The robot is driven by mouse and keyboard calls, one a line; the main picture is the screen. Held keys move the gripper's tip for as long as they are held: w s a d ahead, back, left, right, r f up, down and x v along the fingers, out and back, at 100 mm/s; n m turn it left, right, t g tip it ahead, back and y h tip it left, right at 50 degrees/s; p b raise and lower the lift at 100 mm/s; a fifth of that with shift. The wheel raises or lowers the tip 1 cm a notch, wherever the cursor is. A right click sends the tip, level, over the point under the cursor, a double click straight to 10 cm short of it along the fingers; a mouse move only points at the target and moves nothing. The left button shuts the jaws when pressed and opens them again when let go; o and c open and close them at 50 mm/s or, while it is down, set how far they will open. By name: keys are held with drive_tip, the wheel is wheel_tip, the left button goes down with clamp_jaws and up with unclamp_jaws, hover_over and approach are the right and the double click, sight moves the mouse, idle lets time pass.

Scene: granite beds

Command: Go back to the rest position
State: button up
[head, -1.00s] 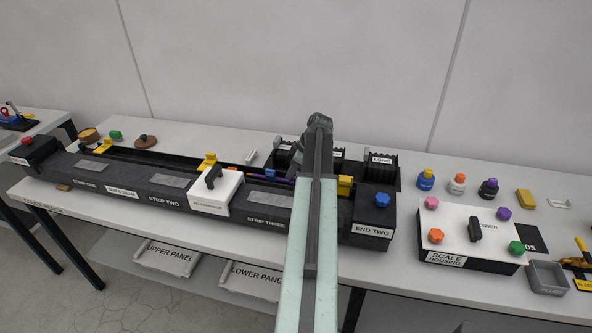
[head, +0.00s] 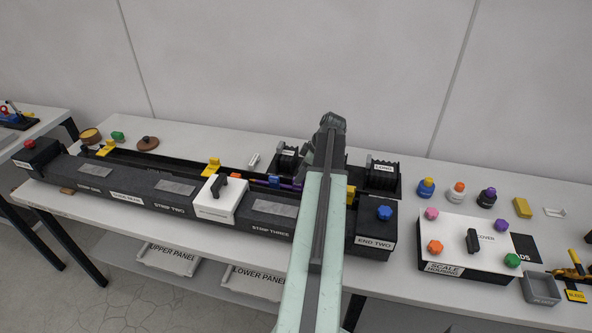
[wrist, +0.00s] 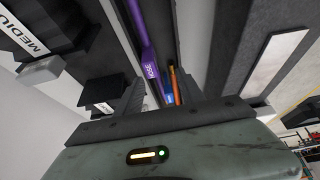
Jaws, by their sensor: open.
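My arm (head: 322,225) reaches forward over the long dark granite beam (head: 170,205), between the white carriage block and the end block. Nothing is seen held.
A white carriage block (head: 213,201) and the END TWO block (head: 375,225) flank my arm. Dark holders, one marked LONG (head: 382,172), stand behind. The scale housing (head: 468,246), several knobbed weights and a grey tray (head: 540,288) are at right. The air above the bench is free.

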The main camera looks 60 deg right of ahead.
drive_tip(key=shift+p+v, duration=0.45)
drive_tip(key=shift+v, duration=0.8)
drive_tip(key=shift+w+a, duration=0.15)
drive_tip(key=shift+w, duration=0.05)
